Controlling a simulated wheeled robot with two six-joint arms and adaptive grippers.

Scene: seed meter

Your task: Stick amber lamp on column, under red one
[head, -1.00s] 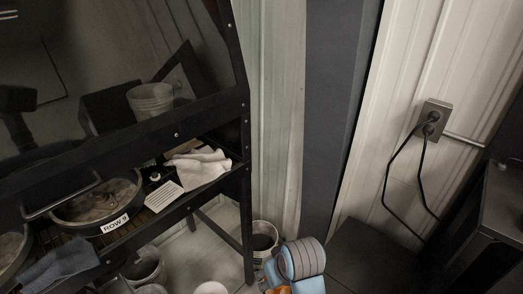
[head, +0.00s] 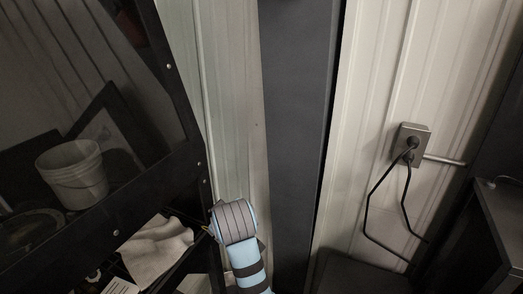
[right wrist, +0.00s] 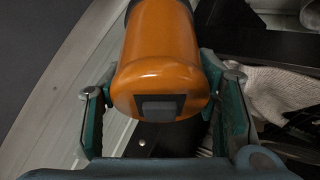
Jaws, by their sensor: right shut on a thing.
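The amber lamp (right wrist: 160,65) is a glossy orange cylinder in the right wrist view. A dark square patch with a grey block shows on its near side, and a dark band is at its far end. My right gripper (right wrist: 162,104) is shut on it, with a green-padded finger on each side. In the head view my right arm (head: 238,235) reaches up from the bottom; the lamp cannot be made out there. A plain dark grey column (head: 298,130) stands behind and to the right of the arm. No red lamp can be made out. My left gripper is not in view.
A black-framed cabinet (head: 180,110) with a clear panel is at the left, with a white bucket (head: 72,172) behind the panel and a pale cloth (head: 155,248) below. A wall socket (head: 411,142) with black cables is at the right. The column front is clear.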

